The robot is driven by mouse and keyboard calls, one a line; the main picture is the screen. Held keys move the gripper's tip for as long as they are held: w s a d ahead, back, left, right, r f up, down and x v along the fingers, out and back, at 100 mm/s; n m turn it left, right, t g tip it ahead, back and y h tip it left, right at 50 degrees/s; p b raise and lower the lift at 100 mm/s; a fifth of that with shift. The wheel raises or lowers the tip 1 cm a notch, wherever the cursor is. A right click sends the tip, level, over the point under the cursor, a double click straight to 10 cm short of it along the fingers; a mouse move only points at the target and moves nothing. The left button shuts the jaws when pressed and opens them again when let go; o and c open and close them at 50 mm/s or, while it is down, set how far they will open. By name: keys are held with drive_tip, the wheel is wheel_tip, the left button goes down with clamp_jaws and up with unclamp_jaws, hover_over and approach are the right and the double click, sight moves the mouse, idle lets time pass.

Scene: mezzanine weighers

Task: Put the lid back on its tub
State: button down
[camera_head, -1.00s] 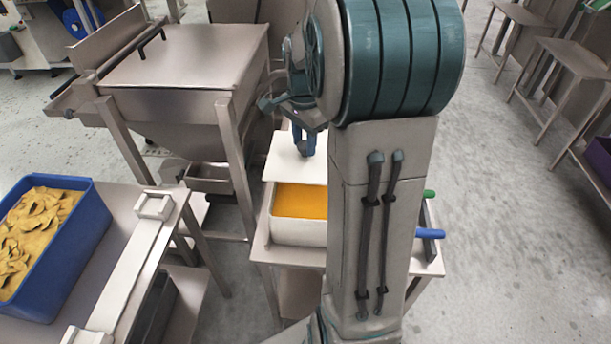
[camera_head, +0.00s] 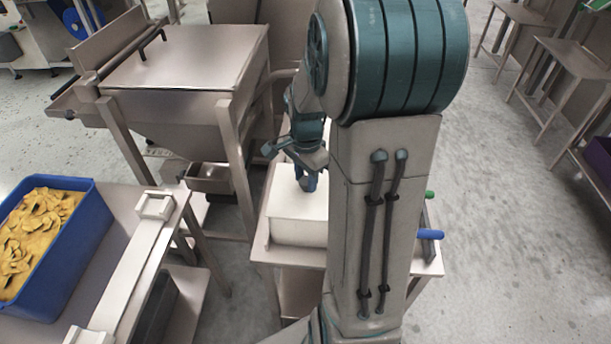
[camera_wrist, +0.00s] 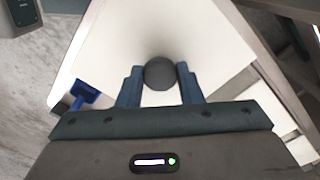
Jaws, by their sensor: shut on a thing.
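The lid (camera_head: 288,204) is a flat white plate with a dark round knob (camera_wrist: 159,73). In the head view it lies over the top of the white tub (camera_head: 290,238), and the orange contents are covered. Whether the lid is seated or slightly above the rim I cannot tell. My gripper (camera_head: 307,183) points down over the lid and is shut on its knob. In the wrist view my gripper's two blue fingers (camera_wrist: 160,82) stand on either side of the knob. My arm hides the right part of the tub and lid.
The tub stands on a small metal table (camera_head: 262,242). Tools with a blue handle (camera_head: 431,234) and a green handle (camera_head: 429,195) lie at its right. A steel hopper (camera_head: 185,70) stands behind left. A blue crate (camera_head: 75,255) of yellow-brown pieces is at left.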

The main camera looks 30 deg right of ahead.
sight(306, 181)
drive_tip(key=shift+f, duration=0.2)
drive_tip(key=c, duration=1)
unclamp_jaws()
drive_tip(key=shift+r, duration=0.1)
drive_tip(key=shift+r, duration=0.1)
wheel_tip(306, 181, up, 12)
drive_tip(key=s+a+n+t, duration=0.1)
drive_tip(key=s+a+n, duration=0.3)
drive_tip(key=n, duration=0.1)
drive_tip(key=s+a+f+n+t, duration=0.1)
drive_tip(key=s+a+n, duration=0.3)
drive_tip(key=n, duration=0.1)
drive_tip(key=s+a+f+n+t, duration=0.1)
drive_tip(key=s+a+n, duration=0.3)
drive_tip(key=n, duration=0.1)
drive_tip(key=shift+s+f+n, duration=0.1)
drive_tip(key=shift+s+n, duration=0.2)
drive_tip(key=shift+n, duration=0.1)
